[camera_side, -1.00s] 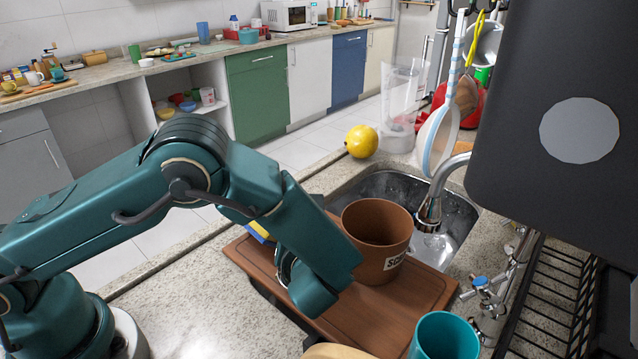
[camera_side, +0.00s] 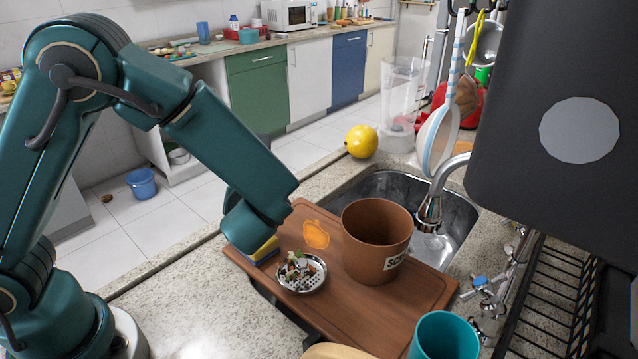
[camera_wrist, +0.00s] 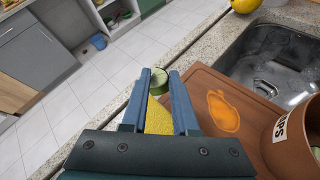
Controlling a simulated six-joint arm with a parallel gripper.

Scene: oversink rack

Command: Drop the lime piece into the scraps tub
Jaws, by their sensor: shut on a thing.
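My gripper (camera_wrist: 159,84) is shut on a green piece with a paler top, which looks like the lime piece (camera_wrist: 159,78), at its fingertips in the wrist view. The scraps tub (camera_side: 370,245) is a brown, open-topped pot with a white label, standing upright on the brown board to the right of my gripper. It also shows at the right edge of the wrist view (camera_wrist: 284,150), where something green is partly visible inside. My gripper is apart from the tub.
A metal strainer (camera_side: 301,284) holding mixed scraps sits on the board (camera_side: 375,318). An orange patch (camera_side: 316,234) marks the board. The sink (camera_side: 455,222) and faucet (camera_side: 430,208) lie beyond the tub; a teal cup (camera_side: 443,338) stands in front.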

